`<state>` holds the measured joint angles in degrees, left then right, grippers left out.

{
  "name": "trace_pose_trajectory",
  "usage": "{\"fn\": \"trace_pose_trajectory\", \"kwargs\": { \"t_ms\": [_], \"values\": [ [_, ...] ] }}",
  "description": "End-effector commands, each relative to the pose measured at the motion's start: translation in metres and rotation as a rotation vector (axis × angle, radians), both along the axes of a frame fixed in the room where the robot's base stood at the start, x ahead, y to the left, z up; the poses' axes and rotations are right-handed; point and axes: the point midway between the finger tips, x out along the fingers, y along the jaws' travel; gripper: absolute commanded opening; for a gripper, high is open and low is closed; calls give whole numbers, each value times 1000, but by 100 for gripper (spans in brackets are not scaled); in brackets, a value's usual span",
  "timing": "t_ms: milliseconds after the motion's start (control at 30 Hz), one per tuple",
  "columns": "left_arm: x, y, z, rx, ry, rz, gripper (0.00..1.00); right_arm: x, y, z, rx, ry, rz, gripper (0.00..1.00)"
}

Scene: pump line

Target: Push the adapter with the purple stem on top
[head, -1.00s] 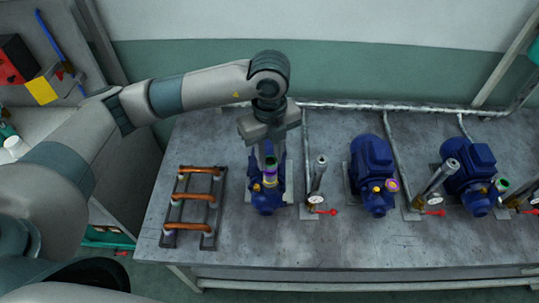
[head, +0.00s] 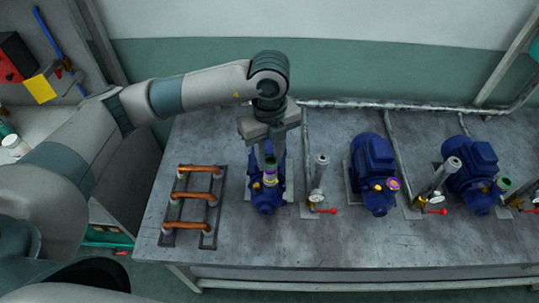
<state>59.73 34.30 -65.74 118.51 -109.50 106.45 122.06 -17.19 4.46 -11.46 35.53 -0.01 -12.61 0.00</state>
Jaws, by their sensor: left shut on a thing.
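My left gripper (head: 270,158) points down over the left blue pump (head: 266,198). My right gripper is not in view.
A middle blue pump (head: 373,165) has a purple and orange ring, and a right pump (head: 471,175) has a green-topped fitting. Gauges with red handles stand between the pumps. A rack with copper bars (head: 190,197) lies left. The bench front (head: 330,255) is clear.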

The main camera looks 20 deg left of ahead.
Motion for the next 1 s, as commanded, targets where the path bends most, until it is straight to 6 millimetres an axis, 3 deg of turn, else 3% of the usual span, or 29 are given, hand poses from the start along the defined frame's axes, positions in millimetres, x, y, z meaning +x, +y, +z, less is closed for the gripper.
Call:
{"fn": "trace_pose_trajectory", "kwargs": {
  "t_ms": [967,1000],
  "values": [
    [0,0,-6,0,0,0,3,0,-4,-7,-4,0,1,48],
    [0,0,-5,0,0,0,36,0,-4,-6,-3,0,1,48]
  ]
}}
